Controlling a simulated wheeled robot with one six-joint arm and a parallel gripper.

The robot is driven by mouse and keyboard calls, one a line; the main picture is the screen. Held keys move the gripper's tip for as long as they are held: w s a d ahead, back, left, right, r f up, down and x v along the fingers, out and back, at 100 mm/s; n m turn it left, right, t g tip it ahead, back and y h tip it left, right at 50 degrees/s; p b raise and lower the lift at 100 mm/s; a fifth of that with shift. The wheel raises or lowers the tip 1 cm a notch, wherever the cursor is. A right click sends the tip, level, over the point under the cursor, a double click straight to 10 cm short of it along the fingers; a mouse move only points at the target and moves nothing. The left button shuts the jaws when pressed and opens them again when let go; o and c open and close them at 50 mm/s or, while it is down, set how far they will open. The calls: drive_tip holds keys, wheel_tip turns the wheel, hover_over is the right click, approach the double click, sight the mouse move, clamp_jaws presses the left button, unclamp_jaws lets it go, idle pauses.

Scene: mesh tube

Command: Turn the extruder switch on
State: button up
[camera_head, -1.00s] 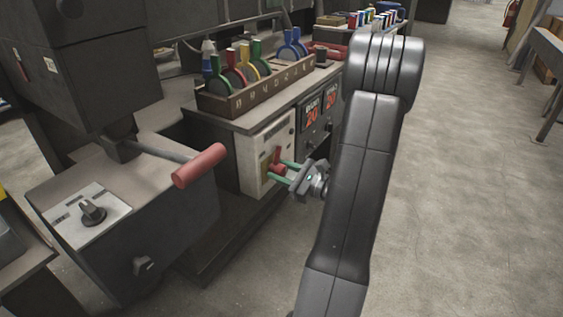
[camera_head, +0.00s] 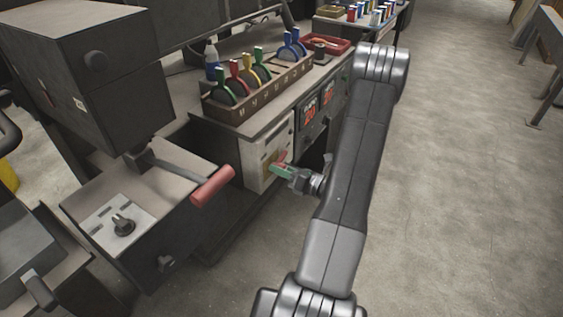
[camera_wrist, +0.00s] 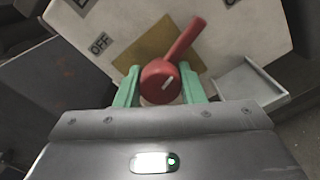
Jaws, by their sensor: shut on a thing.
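The extruder switch is a red rotary handle with a round hub (camera_wrist: 162,82) on a brass-coloured plate (camera_wrist: 135,52) on a white panel (camera_wrist: 140,15). In the wrist view its lever points up and to the right, away from the OFF label (camera_wrist: 100,44) on the left. The label at the upper right is cut off by the frame edge. In the head view the red handle (camera_head: 282,157) shows small on the white panel (camera_head: 254,168). My gripper (camera_wrist: 160,88), with green fingers, is shut on the switch hub, one finger on each side. It also shows in the head view (camera_head: 281,172).
A machine with a red-gripped lever (camera_head: 213,186) stands left of my gripper. A rack of coloured-handled tools (camera_head: 262,88) sits on the bench above the panel. Displays reading 20 (camera_head: 311,115) are right of the panel. Open floor (camera_head: 450,190) lies to the right.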

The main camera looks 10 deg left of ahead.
drive_tip(key=shift+m+p, duration=1.2)
drive_tip(key=shift+m, duration=0.4)
drive_tip(key=o, duration=1)
drive_tip(key=v, duration=1.3)
drive_tip(key=shift+s+d, duration=0.1)
drive_tip(key=shift+d, duration=0.3)
drive_tip(key=shift+a, duration=0.1)
